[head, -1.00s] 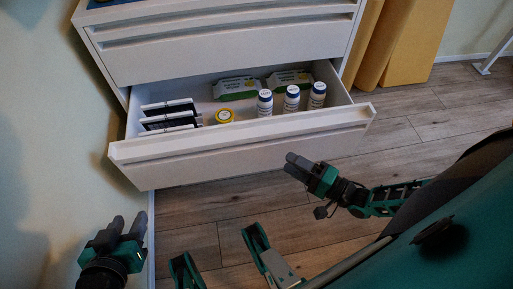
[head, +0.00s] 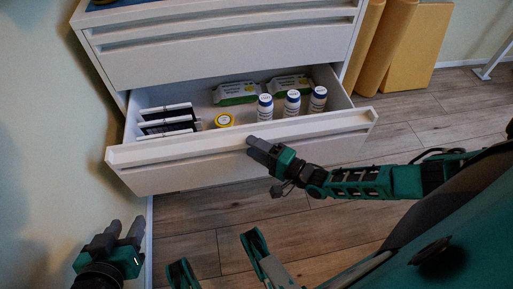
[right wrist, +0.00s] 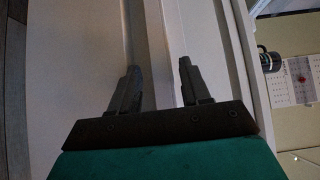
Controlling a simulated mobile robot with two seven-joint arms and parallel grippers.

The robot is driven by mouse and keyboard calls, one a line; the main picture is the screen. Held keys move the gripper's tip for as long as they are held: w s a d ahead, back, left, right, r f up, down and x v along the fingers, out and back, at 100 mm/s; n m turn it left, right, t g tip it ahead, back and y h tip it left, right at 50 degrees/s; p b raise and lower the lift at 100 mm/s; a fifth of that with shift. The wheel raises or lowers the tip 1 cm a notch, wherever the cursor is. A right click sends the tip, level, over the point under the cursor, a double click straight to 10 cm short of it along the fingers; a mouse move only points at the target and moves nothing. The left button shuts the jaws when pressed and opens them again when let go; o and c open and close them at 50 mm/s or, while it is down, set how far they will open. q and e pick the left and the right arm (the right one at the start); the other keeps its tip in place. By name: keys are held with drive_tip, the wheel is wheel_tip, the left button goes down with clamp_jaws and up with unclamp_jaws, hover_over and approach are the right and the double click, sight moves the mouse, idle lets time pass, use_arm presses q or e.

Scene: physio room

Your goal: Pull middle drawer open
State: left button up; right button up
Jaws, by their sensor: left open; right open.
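The white drawer (head: 220,180) is pulled well out of the white cabinet (head: 225,57), below another drawer front that is shut. My right gripper (head: 254,144) is at the middle of the open drawer's front, by its top edge. In the right wrist view its open fingers (right wrist: 158,82) stand either side of a pale ridge (right wrist: 163,50); I cannot tell whether they touch it. My left gripper (head: 126,230) is open and empty at the lower left, apart from the drawer.
The drawer holds white bottles (head: 292,103), green-and-white packs (head: 237,92), a yellow-lidded round item (head: 224,120) and dark, white-edged items (head: 168,120) at its left. A wall (head: 40,150) is close on the left. Wooden floor (head: 200,225) is clear in front.

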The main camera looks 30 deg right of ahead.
drive_tip(key=shift+c, duration=0.3)
clamp_jaws()
use_arm(q)
drive_tip(key=shift+s, duration=0.15)
use_arm(e)
drive_tip(key=shift+s+f, duration=0.1)
